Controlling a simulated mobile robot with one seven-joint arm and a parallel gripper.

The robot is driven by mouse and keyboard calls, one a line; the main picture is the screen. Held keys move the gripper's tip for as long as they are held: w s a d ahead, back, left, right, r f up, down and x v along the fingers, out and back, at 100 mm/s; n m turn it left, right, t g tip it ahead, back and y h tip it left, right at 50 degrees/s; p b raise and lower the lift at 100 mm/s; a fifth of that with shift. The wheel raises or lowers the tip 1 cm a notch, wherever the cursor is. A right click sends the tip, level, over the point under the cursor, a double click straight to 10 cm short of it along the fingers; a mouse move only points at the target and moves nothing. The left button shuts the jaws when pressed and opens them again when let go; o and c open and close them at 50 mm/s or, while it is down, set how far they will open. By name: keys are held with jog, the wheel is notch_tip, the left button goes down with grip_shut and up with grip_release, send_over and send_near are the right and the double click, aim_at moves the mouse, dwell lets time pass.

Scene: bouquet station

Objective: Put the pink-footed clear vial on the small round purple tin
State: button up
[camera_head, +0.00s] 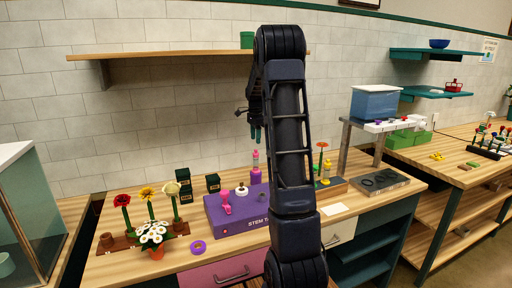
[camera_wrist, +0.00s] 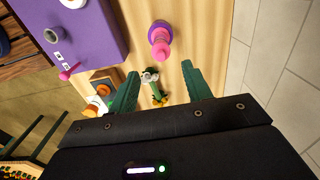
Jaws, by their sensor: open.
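The pink-footed clear vial (camera_head: 255,159) stands upright on the small round purple tin (camera_head: 255,174), behind the purple station box. In the wrist view the vial (camera_wrist: 160,47) and the tin (camera_wrist: 159,26) line up, the pink end nearer the camera. My gripper (camera_head: 255,134) hangs above them, fingers down; a gap to the vial shows. In the wrist view my gripper (camera_wrist: 158,72) has its green fingers wide apart, with nothing gripped. The vial lies beyond the fingertips there. Its clear part is small and hard to make out.
The purple station box (camera_head: 226,207) stands in front. A flower rack (camera_head: 150,238) and a daisy pot (camera_head: 155,251) are left; dark green boxes (camera_head: 184,187) are behind. An orange flower (camera_head: 322,146) and a grey tray (camera_head: 379,182) are right. A wall shelf (camera_head: 170,55) is above.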

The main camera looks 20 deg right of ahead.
jog(key=s+a+r+n+t, duration=0.1)
jog(key=s+a+r+n, duration=0.25)
jog(key=s, duration=0.35)
jog(key=s+a+r+n+t, duration=0.1)
jog(key=s+a+r+n, duration=0.25)
jog(key=s, duration=0.35)
jog(key=s+a+r+n, duration=0.2)
jog(key=s+a+r, duration=0.15)
jog(key=s, duration=0.45)
jog(key=s+a+f+n+t, duration=0.1)
jog(key=s+n, duration=0.2)
jog(key=s, duration=0.3)
jog(key=s+a+f+n, duration=0.2)
jog(key=s+n, duration=0.1)
jog(key=s, duration=0.3)
jog(key=s+a+f+n+t, duration=0.1)
jog(key=s+a+f+n, duration=0.1)
jog(key=s, duration=0.5)
jog(key=shift+a+n+t, duration=0.25)
jog(key=shift+n+t, duration=0.05)
jog(key=shift+n, duration=0.2)
